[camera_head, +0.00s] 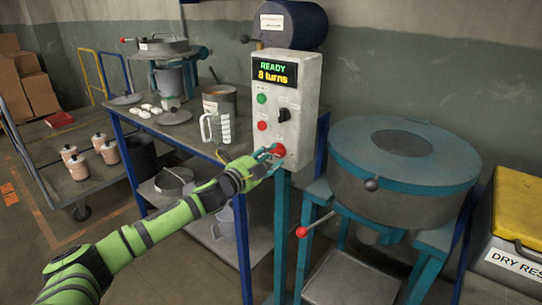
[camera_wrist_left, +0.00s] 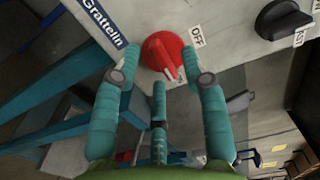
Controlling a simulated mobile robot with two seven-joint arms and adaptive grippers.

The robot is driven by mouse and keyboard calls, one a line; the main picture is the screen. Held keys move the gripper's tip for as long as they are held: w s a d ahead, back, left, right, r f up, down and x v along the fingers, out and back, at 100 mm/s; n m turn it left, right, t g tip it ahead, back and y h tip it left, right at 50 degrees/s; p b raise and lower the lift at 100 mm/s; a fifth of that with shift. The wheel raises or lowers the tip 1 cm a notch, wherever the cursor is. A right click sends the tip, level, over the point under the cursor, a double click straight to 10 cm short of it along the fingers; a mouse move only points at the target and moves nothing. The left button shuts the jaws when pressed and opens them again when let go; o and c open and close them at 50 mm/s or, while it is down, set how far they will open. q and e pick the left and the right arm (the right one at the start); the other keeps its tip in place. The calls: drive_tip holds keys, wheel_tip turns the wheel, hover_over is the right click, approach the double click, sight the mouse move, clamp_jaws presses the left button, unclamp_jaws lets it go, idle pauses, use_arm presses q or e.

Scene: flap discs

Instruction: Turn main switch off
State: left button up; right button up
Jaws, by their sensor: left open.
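The main switch is a red rotary knob (camera_head: 279,150) low on the front of the grey control box (camera_head: 292,75). In the left wrist view the red knob (camera_wrist_left: 160,50) has a raised ridge slanting toward the lower right of the picture. A label reading OFF (camera_wrist_left: 197,37) is to its right; another label below is mostly hidden. My left gripper (camera_head: 268,154) is at the knob. In the left wrist view its teal fingers (camera_wrist_left: 162,77) are open on either side of the knob; I cannot tell whether they touch it. My right gripper is not in view.
The box display (camera_head: 274,73) reads READY, 8 turns. Green and red buttons and a black selector (camera_head: 284,115) sit above the knob. A round teal-topped machine (camera_head: 400,150) stands to the right. A workbench (camera_head: 180,135) with a jug and pots is to the left.

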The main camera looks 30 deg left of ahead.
use_arm(q)
drive_tip(key=shift+w, duration=0.3)
drive_tip(key=shift+c, duration=0.4)
clamp_jaws()
